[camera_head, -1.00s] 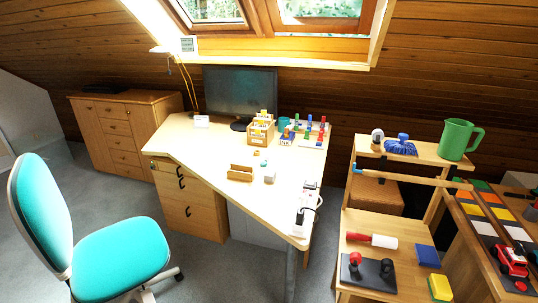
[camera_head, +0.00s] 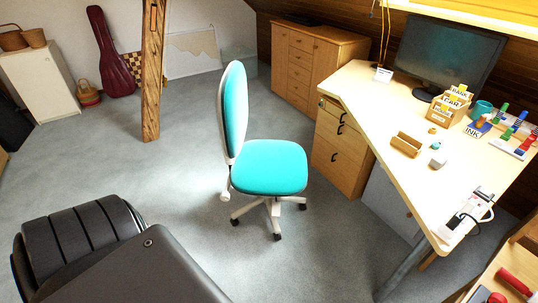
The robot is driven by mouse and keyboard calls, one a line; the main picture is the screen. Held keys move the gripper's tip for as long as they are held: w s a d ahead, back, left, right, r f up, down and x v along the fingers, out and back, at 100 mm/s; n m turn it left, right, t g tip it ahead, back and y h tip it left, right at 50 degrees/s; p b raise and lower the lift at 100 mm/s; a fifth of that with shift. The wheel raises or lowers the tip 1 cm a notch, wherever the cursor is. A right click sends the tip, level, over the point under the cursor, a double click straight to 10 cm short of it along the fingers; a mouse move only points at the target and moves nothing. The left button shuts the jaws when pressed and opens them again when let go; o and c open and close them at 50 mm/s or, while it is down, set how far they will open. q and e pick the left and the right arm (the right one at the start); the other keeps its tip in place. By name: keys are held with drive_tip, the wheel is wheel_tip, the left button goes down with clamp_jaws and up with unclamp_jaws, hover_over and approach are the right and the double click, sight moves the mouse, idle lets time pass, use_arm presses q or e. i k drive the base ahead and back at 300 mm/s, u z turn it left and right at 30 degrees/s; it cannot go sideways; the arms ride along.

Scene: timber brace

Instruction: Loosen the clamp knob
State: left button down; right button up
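I see no clamp and no clamp knob that I can make out in this view. A wooden timber post (camera_head: 151,75) stands upright on the grey floor at the left, with its top cut off by the picture edge. A small dark mark shows near its top, too small to tell what it is. Neither of my grippers is in view.
A teal office chair (camera_head: 268,167) stands mid-floor beside a desk (camera_head: 400,100) with a monitor and small items. A guitar case (camera_head: 110,55) and white cabinet (camera_head: 45,85) stand at the back left. Open floor lies between.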

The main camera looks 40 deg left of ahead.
sight(224, 196)
drive_tip(key=u, duration=1.8)
drive_tip(key=k, duration=1.25)
drive_tip(key=u, duration=0.45)
drive_tip(key=i, duration=0.3)
drive_tip(key=u, duration=1)
drive_tip(key=i, duration=1.7)
drive_tip(key=z, duration=0.85)
drive_tip(key=i, duration=0.55)
drive_tip(key=z, duration=0.5)
